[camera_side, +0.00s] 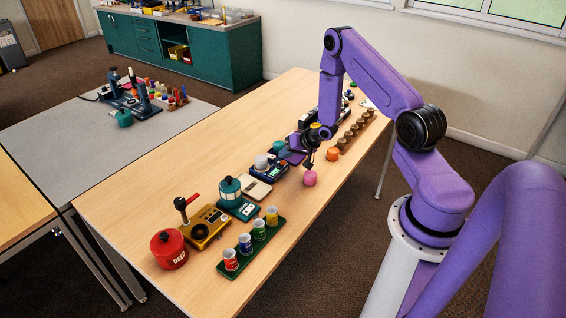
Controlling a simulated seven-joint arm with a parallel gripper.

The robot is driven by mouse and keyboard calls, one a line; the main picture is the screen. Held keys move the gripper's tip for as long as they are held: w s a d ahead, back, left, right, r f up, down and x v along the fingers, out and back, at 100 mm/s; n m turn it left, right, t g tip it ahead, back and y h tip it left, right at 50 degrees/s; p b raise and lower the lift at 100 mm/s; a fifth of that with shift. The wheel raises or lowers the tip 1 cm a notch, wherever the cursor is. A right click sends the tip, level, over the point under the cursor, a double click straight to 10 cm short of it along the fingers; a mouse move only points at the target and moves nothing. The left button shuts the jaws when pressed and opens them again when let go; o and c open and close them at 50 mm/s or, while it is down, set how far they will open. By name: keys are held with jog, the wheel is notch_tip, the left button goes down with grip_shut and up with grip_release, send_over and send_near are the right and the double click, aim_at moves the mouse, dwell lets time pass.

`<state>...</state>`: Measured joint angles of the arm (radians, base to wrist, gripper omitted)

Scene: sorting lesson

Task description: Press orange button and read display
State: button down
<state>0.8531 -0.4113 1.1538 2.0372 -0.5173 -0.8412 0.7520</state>
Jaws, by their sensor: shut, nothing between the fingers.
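My gripper (309,163) points down over the long wooden table, its fingers together. Its tip is just above or touching a small pink object (310,179); I cannot tell which. A small orange cylinder (333,154) stands to the right of my gripper, apart from it. At this size I cannot tell whether the cylinder is the orange button. A dark blue device (268,172) with a pale round top is just left of my gripper. No readable display shows; my wrist partly hides the devices behind it.
A row of small brown jars (352,137) stands beyond the orange cylinder. A teal device (232,193), a yellow device (205,232), a red canister (168,250) and a green tray (227,270) of coloured cups stand toward the near end. The table's right front edge is clear.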

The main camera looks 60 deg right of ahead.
aim_at(286, 163)
jog(key=shift+r, duration=0.1)
jog(key=shift+r, duration=2.5)
jog(key=s+a+r+n+g, duration=0.1)
jog(key=s+a+r+n, duration=0.2)
jog(key=a, duration=0.4)
jog(key=s+a+r+n+g, duration=0.2)
jog(key=a+r+n, duration=0.25)
jog(key=a, duration=0.35)
jog(key=s+a+r+n+g, duration=0.1)
jog(key=s+a+r+n, duration=0.15)
jog(key=a+r, duration=0.35)
jog(key=s+a+r+n+g, duration=0.1)
jog(key=s+r+n, duration=0.1)
jog(key=s, duration=0.6)
jog(key=s+a+r+n+g, duration=0.2)
jog(key=s+n, duration=0.3)
jog(key=s, duration=0.4)
jog(key=s+a+r+n+g, duration=0.2)
jog(key=s+r+n, duration=0.1)
jog(key=s, duration=0.5)
jog(key=shift+s+a+r+h, duration=0.2)
jog(key=shift+r+h, duration=0.1)
jog(key=shift+r, duration=0.15)
